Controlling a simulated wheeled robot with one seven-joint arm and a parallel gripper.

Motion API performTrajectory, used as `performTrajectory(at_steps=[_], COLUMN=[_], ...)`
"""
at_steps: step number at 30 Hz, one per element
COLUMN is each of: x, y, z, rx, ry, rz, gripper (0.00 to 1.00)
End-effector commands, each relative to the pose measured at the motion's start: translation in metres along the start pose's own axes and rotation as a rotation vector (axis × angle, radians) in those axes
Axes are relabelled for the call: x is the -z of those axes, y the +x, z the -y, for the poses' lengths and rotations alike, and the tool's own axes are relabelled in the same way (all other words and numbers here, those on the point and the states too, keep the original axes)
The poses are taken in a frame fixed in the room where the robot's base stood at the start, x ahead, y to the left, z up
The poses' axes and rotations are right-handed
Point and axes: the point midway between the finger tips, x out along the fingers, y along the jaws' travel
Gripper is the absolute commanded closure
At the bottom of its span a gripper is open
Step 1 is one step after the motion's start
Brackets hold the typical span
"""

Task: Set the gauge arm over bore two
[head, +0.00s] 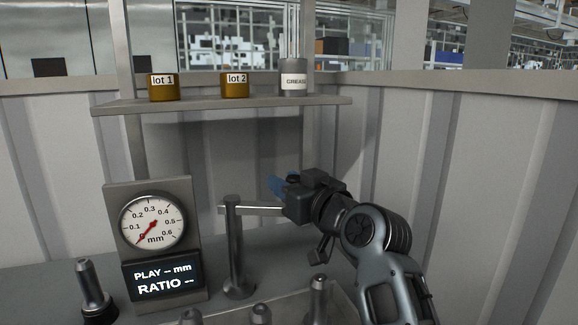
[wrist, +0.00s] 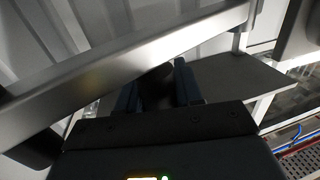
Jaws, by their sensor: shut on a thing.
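The gauge arm (head: 255,209) is a pale flat bar reaching right from an upright metal post (head: 233,255) in the head view. My gripper (head: 277,186), with blue fingers, is at the bar's right end, which it partly hides. In the wrist view the gripper (wrist: 157,85) is shut on a dark knob (wrist: 155,88) between its fingers. The bar (wrist: 120,75) runs diagonally close by there. The dial gauge (head: 152,220) has its red needle near 0, and the display (head: 163,280) reads PLAY -- mm, RATIO --. I cannot make out bore two.
Metal pins stand at the front, one at the left (head: 90,285) and one below my arm (head: 318,295), with a pale tray edge (head: 345,300) nearby. A shelf (head: 220,103) behind holds lot 1 (head: 163,88), lot 2 (head: 235,86) and a grease can (head: 293,80).

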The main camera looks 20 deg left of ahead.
Motion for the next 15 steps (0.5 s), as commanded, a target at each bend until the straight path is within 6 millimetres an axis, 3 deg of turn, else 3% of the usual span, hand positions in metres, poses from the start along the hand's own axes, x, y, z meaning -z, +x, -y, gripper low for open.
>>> performTrajectory(at_steps=[15], x=[0.0003], y=[-0.0084], z=[0.0027], rx=[-0.089], ry=[0.001], rz=[-0.001], gripper=[1.00])
